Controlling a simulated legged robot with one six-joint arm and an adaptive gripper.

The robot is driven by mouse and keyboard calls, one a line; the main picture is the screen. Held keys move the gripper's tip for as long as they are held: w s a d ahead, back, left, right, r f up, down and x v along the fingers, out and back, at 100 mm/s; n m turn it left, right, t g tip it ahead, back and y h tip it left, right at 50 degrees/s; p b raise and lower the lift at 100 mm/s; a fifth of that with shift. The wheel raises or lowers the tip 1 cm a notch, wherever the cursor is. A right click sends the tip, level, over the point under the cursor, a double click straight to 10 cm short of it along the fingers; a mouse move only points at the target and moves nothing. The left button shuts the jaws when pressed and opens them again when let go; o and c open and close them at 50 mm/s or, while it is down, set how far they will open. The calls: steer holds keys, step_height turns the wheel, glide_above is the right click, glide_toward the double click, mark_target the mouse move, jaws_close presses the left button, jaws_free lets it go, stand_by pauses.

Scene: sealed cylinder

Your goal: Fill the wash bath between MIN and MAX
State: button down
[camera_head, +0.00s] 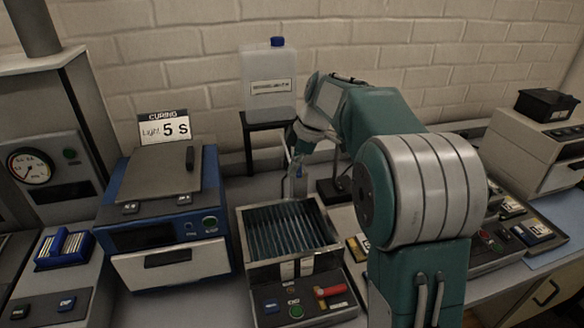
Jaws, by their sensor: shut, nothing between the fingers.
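The wash bath (259,272) is a metal-walled tank in the middle foreground, with a dark ribbed interior. Small pale labels sit on its front wall, but I cannot read any MIN or MAX mark or make out a liquid level. A translucent canister (268,72) with a blue cap and a printed label stands on a dark stand behind the bath. My gripper (299,180) is shut and empty, pointing down at the back edge of the bath, just right of the stand. My arm hides what lies directly behind it.
A blue curing unit (170,215) with a "Light 5 s" sign stands left of the bath. A control panel with a green button and a red handle (332,291) is at the bath's front. A pressure gauge cabinet (62,165) stands far left. More equipment (530,150) stands right.

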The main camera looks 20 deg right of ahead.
steer(key=shift+w+d, duration=0.35)
steer(key=shift+w, duration=0.35)
steer(key=w+a, duration=0.1)
steer(key=a, duration=0.3)
steer(key=v, duration=0.9)
steer(key=shift+r, duration=0.4)
steer(key=shift+s+d, duration=0.1)
steer(key=shift+d, duration=0.05)
